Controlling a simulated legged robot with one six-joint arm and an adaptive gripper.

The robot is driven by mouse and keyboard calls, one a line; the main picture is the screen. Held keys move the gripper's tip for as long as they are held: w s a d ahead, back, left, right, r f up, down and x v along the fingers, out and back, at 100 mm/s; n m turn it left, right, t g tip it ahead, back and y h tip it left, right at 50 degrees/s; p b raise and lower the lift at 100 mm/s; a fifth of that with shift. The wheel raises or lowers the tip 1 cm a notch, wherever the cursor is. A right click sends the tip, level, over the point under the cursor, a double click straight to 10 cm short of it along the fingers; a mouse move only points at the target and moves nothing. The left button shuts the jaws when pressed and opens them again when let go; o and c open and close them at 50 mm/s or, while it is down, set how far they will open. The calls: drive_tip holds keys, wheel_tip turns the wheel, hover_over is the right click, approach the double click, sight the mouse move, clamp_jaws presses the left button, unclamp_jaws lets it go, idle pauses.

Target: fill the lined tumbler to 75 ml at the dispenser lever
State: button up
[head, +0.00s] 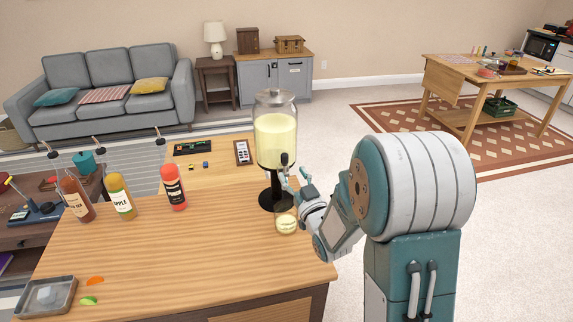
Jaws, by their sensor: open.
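The drink dispenser (275,130) is a clear jar of pale yellow liquid with a silver lid, on a black stand on the wooden bar counter. Its dark lever (285,159) shows at the front, low on the jar. The tumbler (287,222) stands upright on the counter at the front of the dispenser's black base. Pale yellow shows in it, but its lines and exact level are too small to read. My gripper (288,174) is open, close by the lever and above the tumbler. I cannot tell whether a finger touches the lever.
Three bottles, brown (76,198), yellow (121,196) and red (173,187), stand on the counter at the left. A metal tray (47,297) sits at the front left corner near orange and green slices. The counter's middle is clear; its right edge is near the tumbler.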

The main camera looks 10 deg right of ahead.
drive_tip(key=v, duration=0.7)
